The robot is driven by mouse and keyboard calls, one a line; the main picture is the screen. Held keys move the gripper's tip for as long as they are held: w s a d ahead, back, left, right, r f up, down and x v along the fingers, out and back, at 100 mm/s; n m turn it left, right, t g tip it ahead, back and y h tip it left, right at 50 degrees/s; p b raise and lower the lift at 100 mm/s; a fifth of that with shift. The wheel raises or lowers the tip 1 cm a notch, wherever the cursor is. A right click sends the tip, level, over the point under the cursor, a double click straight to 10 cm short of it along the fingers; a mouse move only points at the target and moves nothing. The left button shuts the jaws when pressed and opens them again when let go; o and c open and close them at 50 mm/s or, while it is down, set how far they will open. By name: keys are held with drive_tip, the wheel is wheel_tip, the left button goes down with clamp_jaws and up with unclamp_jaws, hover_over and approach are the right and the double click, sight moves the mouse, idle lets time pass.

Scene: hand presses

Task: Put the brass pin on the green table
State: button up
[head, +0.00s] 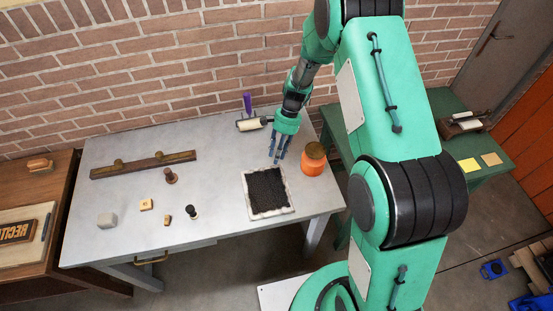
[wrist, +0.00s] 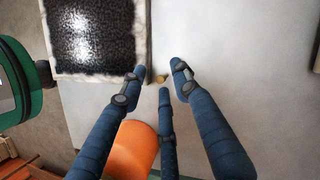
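The brass pin (wrist: 161,78) is a small brass-coloured thing on the grey table, seen between my fingertips in the wrist view. In the head view I cannot make it out; my fingers cover that spot. My gripper (head: 278,156) points down over the grey table, between the inked slab and the orange jar. In the wrist view its three blue fingers (wrist: 160,76) stand apart around the pin, with gaps visible between them and it. The green table (head: 445,101) stands at the right in the head view, partly behind my arm.
The black inked slab (head: 267,192) lies close to my fingers, and the orange jar (head: 314,160) stands on their other side. A roller (head: 251,124) and a purple thing (head: 247,103) are behind. The green table holds yellow cards (head: 469,165) and another roller (head: 466,121).

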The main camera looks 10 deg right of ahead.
drive_tip(key=shift+c, duration=0.3)
clamp_jaws()
drive_tip(key=shift+r, duration=0.9)
wheel_tip(320, 180, up, 2)
drive_tip(key=shift+s+p, duration=0.1)
drive_tip(key=shift+p, duration=0.2)
drive_tip(key=s+d+r, duration=0.1)
drive_tip(key=s, duration=1.4)
drive_tip(key=shift+s+p, duration=0.35)
drive_tip(key=shift+p, duration=0.1)
drive_tip(key=shift+r, duration=0.1)
